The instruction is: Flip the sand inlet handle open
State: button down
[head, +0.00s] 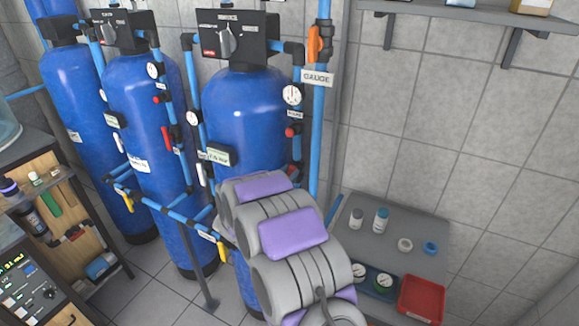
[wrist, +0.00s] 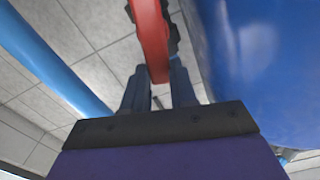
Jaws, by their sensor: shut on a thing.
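In the wrist view, a red handle (wrist: 150,42) hangs down from the top between the two dark fingers of my gripper (wrist: 159,80). The gripper is shut on the lower end of this handle. A blue tank (wrist: 262,60) is close on the right and a blue pipe (wrist: 50,60) runs past on the left. In the head view my grey and purple arm covers the gripper and the held handle. I cannot read a label that names the held handle as the sand inlet.
Three blue tanks stand along the wall, the nearest one (head: 243,115) behind my arm. Blue pipes with gauges (head: 293,95) and an orange valve handle (head: 315,45) run beside it. A low grey table (head: 400,225) with jars and a red tray (head: 421,299) is on the right.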

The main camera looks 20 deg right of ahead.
jog(key=p, duration=0.1)
jog(key=n+p, duration=0.1)
jog(key=p, duration=0.1)
jog(key=shift+w+a+r, duration=0.2)
jog(key=shift+w+r, duration=0.05)
jog(key=shift+r, duration=0.15)
jog(key=n+p, duration=0.1)
jog(key=p, duration=0.1)
jog(key=shift+w+a+f+n+p, duration=0.1)
jog(key=shift+w+a+n+p, duration=0.1)
jog(key=shift+n+p, duration=0.2)
jog(key=c, duration=0.9)
grip_release()
jog(key=shift+f, duration=0.15)
jog(key=v, duration=1.7)
jog(key=shift+a, duration=0.2)
jog(key=shift+s+f, duration=0.1)
jog(key=shift+f, duration=0.05)
